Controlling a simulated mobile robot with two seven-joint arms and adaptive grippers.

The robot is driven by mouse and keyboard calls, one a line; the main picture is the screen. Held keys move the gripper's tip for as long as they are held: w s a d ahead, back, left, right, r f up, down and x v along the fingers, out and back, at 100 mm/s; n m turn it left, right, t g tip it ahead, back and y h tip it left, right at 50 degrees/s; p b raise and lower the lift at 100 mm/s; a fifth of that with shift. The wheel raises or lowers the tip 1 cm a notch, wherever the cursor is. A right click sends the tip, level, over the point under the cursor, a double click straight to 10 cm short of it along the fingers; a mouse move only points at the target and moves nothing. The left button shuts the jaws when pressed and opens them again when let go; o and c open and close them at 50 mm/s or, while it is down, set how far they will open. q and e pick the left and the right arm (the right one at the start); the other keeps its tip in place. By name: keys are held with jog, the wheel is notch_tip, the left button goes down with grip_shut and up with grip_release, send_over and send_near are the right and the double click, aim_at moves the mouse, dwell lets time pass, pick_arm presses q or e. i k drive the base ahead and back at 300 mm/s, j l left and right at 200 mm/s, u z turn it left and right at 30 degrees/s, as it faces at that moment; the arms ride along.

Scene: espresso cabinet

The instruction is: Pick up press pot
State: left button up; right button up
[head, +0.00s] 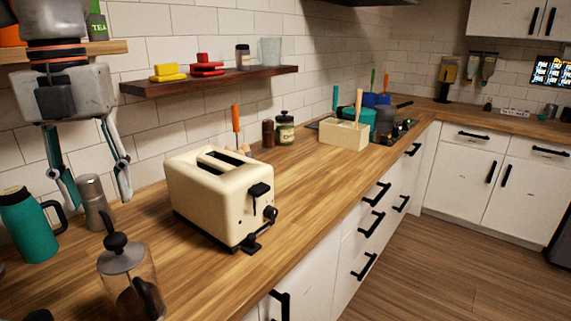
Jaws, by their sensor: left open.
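The press pot (128,278) stands upright at the lower left of the head view, near the front of the wooden counter. It has a clear glass body, a grey lid with a black knob, and a dark handle. My left gripper (98,203) is open and empty, pointing down above the counter. In the picture it is above and a little left of the press pot, apart from it. A grey metal canister (94,203) shows between and behind its fingers. My right gripper is not in view.
A cream toaster (215,205) stands right of the press pot. A teal jug (32,228) stands at the left. A wall shelf (205,82) holds several small items beside my left gripper. The wooden counter (325,160) has free room right of the toaster.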

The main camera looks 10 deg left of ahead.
aim_at(137, 295)
jog(key=k+l, duration=0.55)
jog(key=l, duration=0.15)
jog(key=k+l, duration=0.6)
jog(key=l, duration=0.15)
